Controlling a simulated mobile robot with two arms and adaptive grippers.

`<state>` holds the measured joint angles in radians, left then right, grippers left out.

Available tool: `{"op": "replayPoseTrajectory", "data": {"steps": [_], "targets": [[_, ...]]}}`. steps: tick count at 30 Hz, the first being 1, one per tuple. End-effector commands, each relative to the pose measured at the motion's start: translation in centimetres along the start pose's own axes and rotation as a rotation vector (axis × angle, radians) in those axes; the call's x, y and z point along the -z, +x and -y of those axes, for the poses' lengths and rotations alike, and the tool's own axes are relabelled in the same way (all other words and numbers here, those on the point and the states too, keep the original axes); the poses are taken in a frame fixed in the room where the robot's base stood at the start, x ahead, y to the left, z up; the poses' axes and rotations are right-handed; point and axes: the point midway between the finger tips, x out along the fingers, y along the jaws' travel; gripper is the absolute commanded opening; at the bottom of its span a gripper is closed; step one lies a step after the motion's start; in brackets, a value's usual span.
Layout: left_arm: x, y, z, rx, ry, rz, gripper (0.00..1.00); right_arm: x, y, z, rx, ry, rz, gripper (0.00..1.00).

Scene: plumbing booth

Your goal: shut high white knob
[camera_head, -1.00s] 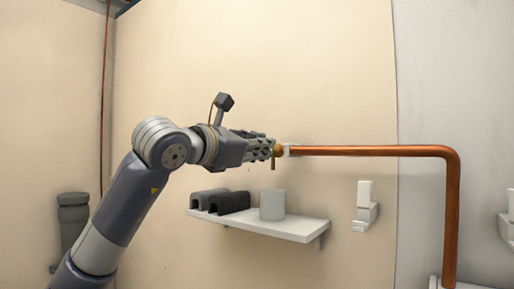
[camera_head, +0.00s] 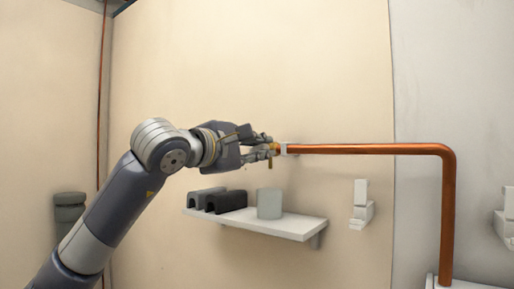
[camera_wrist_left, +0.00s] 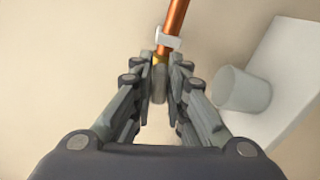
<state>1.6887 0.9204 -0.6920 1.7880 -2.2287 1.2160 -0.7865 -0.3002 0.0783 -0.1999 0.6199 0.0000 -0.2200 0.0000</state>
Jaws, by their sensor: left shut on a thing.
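My left gripper (camera_head: 271,148) is at the left end of the high copper pipe (camera_head: 360,149), where a brass valve (camera_head: 270,164) shows just below the fingertips. The fingers cover most of the knob in the head view. A white pipe clip (camera_wrist_left: 168,39) sits just beyond the brass part. My right gripper is not in view.
Below the gripper, a white wall shelf (camera_head: 262,228) holds dark blocks (camera_head: 216,201) and a pale cup (camera_head: 270,203). A white wall holder (camera_head: 360,205) is right of it. The copper pipe bends down at the right. The wall above is clear.

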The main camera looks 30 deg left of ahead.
Motion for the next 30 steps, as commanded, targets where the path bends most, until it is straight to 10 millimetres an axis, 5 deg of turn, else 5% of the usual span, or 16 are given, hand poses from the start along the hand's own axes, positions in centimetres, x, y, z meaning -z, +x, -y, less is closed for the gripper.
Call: {"op": "replayPoseTrajectory", "data": {"steps": [12,29,30], "targets": [[0.07,-0.02,0.08,-0.003,0.200,-0.001,0.00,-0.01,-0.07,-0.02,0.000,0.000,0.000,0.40],[0.07,-0.04,0.07,-0.004,0.233,-0.001,0.00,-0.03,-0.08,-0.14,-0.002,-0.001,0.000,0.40],[0.07,-0.04,0.06,-0.004,0.233,-0.001,0.16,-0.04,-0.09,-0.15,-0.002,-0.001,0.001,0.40]]}}
